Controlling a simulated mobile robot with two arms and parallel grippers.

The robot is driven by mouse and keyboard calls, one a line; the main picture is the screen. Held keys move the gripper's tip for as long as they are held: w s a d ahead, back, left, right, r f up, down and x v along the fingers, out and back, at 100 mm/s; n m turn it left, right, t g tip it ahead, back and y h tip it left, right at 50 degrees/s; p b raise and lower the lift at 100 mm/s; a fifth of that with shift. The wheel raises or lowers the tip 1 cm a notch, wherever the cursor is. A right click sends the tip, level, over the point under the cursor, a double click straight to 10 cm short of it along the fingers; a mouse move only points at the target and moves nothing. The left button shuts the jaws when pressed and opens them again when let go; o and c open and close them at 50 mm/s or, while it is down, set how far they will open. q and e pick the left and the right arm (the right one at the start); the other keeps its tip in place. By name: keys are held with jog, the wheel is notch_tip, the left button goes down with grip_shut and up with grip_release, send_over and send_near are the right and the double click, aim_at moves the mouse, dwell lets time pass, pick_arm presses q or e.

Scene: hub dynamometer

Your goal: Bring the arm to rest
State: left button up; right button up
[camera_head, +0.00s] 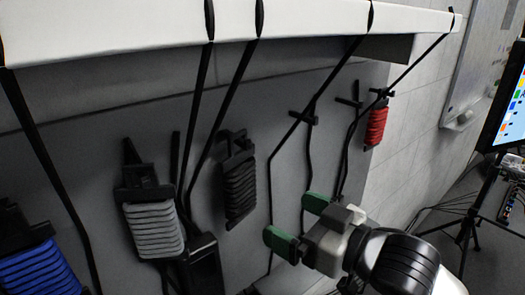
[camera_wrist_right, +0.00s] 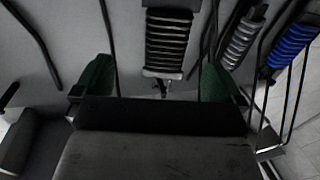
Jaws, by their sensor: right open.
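My right gripper (camera_head: 299,223) is at the lower right of the head view, with its two green fingertips spread apart and nothing between them. The green fingers also show in the right wrist view (camera_wrist_right: 155,80). A black ribbed piece (camera_head: 240,190) hangs to the left of the gripper and looks apart from it. In the right wrist view a dark ribbed piece (camera_wrist_right: 167,42) shows beyond the gap between the fingers. My left gripper is not in view.
A red ribbed piece (camera_head: 377,126), a grey one (camera_head: 155,229) and a blue one (camera_head: 44,268) hang along the grey wall. Black straps run down from a white ledge (camera_head: 150,35) above. A screen (camera_head: 508,105) on a tripod stands at right.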

jog(key=s+d+f+m+g+h, duration=0.1)
jog(key=d+f+m+h, duration=0.15)
jog(key=f, duration=0.35)
jog(key=s+d+f+m+h, duration=0.1)
jog(key=s+d+f+h, duration=0.15)
jog(key=f, duration=0.45)
jog(key=s+d+f+m+g+h, duration=0.1)
jog(key=f+m+h, duration=0.15)
jog(key=f, duration=0.35)
jog(key=s+d+f+m+g+h, duration=0.1)
jog(key=s+d+f+g+h, duration=0.5)
jog(key=s+f, duration=0.7)
notch_tip(320, 180, down, 27)
jog(key=s+d+g, duration=0.1)
jog(key=s, duration=0.1)
jog(key=s+d+f+g+b, duration=0.1)
jog(key=s+d+f, duration=0.2)
jog(key=s+f, duration=1.3)
jog(key=shift+d+g, duration=0.15)
jog(key=shift+g, duration=0.15)
